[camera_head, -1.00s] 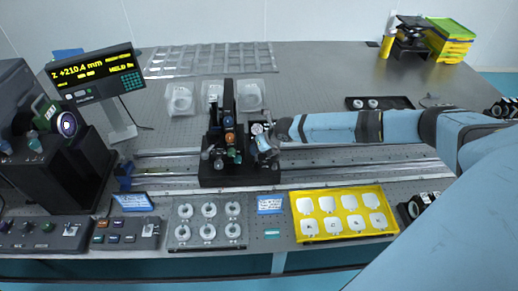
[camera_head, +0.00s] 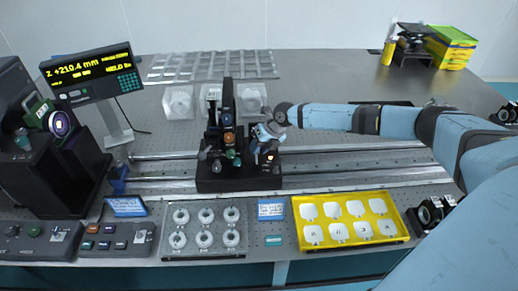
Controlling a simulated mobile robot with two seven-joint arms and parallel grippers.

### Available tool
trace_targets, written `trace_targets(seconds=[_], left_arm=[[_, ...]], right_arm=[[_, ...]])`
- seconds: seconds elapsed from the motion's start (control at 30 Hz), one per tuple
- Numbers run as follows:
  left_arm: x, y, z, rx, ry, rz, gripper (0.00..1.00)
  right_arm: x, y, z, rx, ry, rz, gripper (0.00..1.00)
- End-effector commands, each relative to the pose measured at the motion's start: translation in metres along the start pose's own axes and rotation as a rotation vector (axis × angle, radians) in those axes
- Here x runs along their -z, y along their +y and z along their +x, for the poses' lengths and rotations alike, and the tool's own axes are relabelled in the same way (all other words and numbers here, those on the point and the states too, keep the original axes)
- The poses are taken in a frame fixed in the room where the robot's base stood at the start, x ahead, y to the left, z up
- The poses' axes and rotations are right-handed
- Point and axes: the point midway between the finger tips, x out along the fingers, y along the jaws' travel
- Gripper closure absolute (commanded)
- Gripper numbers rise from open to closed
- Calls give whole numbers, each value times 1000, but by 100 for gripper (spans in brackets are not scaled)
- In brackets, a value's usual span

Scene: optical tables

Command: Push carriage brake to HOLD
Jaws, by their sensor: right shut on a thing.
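The black carriage (camera_head: 238,184) sits on the metal rails (camera_head: 340,174) in the middle of the table, with a tall black post and orange and green knobs. My right gripper (camera_head: 264,146) is at the right side of the carriage, pointing down beside the knobs. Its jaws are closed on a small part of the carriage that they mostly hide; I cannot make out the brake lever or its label. A small orange light shows just below the jaws. The readout display (camera_head: 91,72) on the left shows Z +210.4 mm and a HELD text. My left gripper is not in view.
A grey tray of white rings (camera_head: 205,254) and a yellow tray of white pieces (camera_head: 400,233) lie along the front edge. Control boxes (camera_head: 117,238) stand at front left. Clear trays lie behind the carriage. Green and yellow boxes (camera_head: 448,48) stand at back right.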

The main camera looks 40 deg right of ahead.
Motion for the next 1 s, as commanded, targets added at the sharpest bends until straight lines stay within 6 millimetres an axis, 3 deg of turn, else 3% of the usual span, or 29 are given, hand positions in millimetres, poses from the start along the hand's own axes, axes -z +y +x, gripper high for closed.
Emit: trace_targets(seconds=[0.1,0.13,0.17,0.57,1.0], left_arm=[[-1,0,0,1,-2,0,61],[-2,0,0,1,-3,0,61],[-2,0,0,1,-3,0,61],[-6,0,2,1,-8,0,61],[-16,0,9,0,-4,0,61]], right_arm=[[0,0,0,0,0,0,95],[0,0,0,0,0,0,66],[0,0,0,0,0,0,61],[0,0,-8,0,-1,0,61],[0,-1,-100,1,-2,0,61]])
